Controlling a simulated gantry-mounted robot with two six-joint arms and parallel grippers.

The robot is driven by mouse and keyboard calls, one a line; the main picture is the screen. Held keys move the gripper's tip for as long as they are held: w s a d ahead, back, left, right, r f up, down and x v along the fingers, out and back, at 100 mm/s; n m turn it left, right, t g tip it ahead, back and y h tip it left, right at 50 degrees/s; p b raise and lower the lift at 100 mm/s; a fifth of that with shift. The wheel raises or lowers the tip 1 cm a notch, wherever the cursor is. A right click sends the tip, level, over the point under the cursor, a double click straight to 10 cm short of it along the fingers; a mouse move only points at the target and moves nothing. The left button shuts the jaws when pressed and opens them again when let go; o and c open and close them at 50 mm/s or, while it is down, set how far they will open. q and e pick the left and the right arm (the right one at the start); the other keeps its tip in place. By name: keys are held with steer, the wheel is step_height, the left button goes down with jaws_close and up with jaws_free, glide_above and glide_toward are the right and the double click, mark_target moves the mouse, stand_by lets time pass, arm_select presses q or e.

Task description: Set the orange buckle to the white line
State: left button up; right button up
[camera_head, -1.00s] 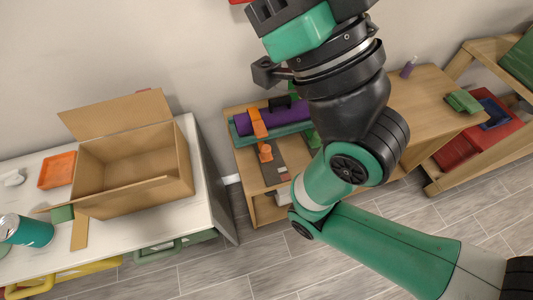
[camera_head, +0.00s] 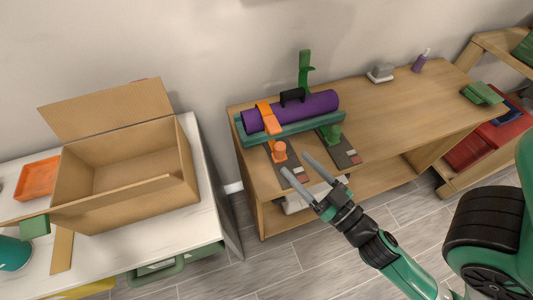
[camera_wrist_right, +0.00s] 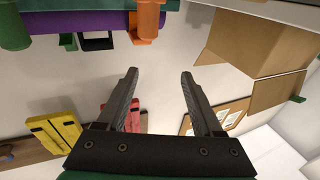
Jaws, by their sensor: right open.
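A purple roll (camera_head: 300,110) lies on a teal holder (camera_head: 290,129) on the wooden bench, with an orange strap (camera_head: 268,117) across its left part. The orange buckle (camera_head: 279,151) stands upright just in front, over a dark plate (camera_head: 290,175). The plate has small pale and red marks near its front end; I cannot tell which is the white line. My right gripper (camera_head: 294,163) is open and empty, its fingers pointing at the plate close in front of the buckle. In the right wrist view the open fingers (camera_wrist_right: 159,72) have nothing between them. My left gripper is out of view.
A green post (camera_head: 305,68) rises behind the roll, and a green clamp (camera_head: 332,133) stands over a second dark plate (camera_head: 345,153). An open cardboard box (camera_head: 125,190) sits on the white counter at left.

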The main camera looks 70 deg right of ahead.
steer(key=g, duration=0.1)
glide_toward(284, 153)
steer(key=shift+a+b, duration=0.3)
steer(key=shift+b, duration=0.05)
steer(key=shift+w+d+r+m, duration=0.1)
steer(key=shift+r+m, duration=0.1)
steer(key=shift+m, duration=0.1)
steer(key=shift+p+x, duration=0.8)
steer(key=p+x, duration=0.2)
steer(key=r+p+x, duration=0.1)
steer(key=p+x, duration=0.1)
steer(key=shift+w+d, duration=0.15)
steer(key=x, duration=0.2)
steer(key=f+x, duration=0.1)
steer(key=x, duration=0.2)
steer(key=shift+w+d+f, duration=0.1)
steer(key=shift+w+d, duration=0.1)
steer(key=shift+w, duration=0.05)
jaws_close()
